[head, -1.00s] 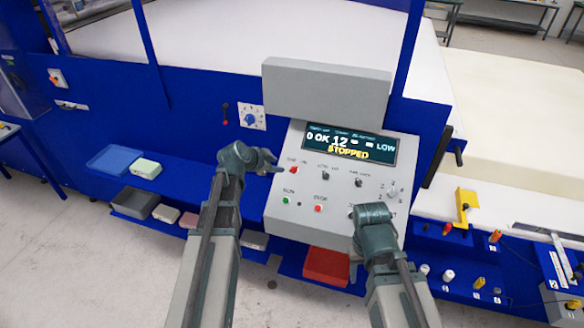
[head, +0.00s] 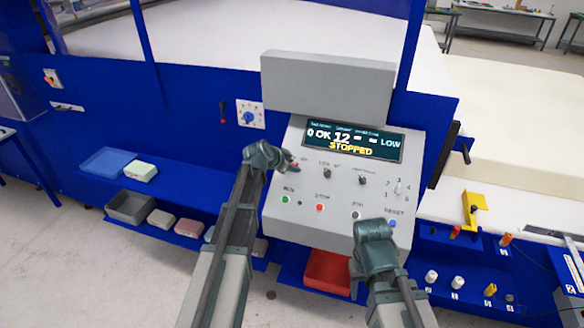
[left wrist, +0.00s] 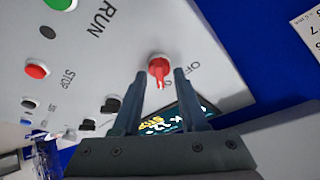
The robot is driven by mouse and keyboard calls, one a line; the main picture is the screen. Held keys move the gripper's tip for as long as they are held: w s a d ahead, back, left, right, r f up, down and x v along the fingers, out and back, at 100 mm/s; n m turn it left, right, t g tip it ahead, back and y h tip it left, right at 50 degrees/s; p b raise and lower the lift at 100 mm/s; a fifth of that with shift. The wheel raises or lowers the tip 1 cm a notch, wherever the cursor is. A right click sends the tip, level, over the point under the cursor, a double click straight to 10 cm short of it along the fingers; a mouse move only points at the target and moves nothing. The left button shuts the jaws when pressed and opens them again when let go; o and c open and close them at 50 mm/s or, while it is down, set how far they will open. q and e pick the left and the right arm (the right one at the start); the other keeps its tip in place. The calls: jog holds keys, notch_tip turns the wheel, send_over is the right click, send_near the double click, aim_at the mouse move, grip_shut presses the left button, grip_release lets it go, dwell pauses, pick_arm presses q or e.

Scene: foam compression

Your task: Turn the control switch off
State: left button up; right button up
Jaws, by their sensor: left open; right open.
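The sloped grey control panel (head: 335,200) stands in front of me, its display (head: 352,140) reading STOPPED. The red rotary switch (left wrist: 159,68), beside a partly covered label starting "OF", is at its upper left. In the head view the switch (head: 295,165) is mostly hidden by my left gripper (head: 284,160). In the left wrist view my left gripper (left wrist: 160,76) is open, with a fingertip on each side of the switch. I see gaps there; contact is not clear. My right gripper (head: 360,285) is open and empty, low by the panel's lower right edge.
Black selector switches (head: 327,174) sit right of the red one. A green button (head: 285,199) and a red button (head: 319,207) are below. A red bin (head: 328,270) stands under the panel. A blue shelf with trays (head: 130,207) runs left.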

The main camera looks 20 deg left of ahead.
pick_arm(q)
jog(key=shift+c, duration=0.2)
grip_shut()
jog(key=shift+n, duration=0.4)
jog(key=shift+s+d+n+t+y+b, duration=0.1)
jog(key=shift+n+t+y+b, duration=0.3)
jog(key=shift+n, duration=0.7)
jog(key=n+y, duration=0.1)
jog(key=n, duration=0.4)
jog(key=shift+d+y, duration=0.1)
jog(key=shift+y, duration=0.3)
jog(key=n, duration=0.2)
jog(key=n+y, duration=0.1)
jog(key=n, duration=0.1)
jog(key=shift+n+y, duration=0.3)
jog(key=shift+n, duration=0.1)
jog(key=shift+n+g+y+p, duration=0.35)
jog(key=shift+n+y, duration=0.35)
jog(key=shift+n, duration=1.8)
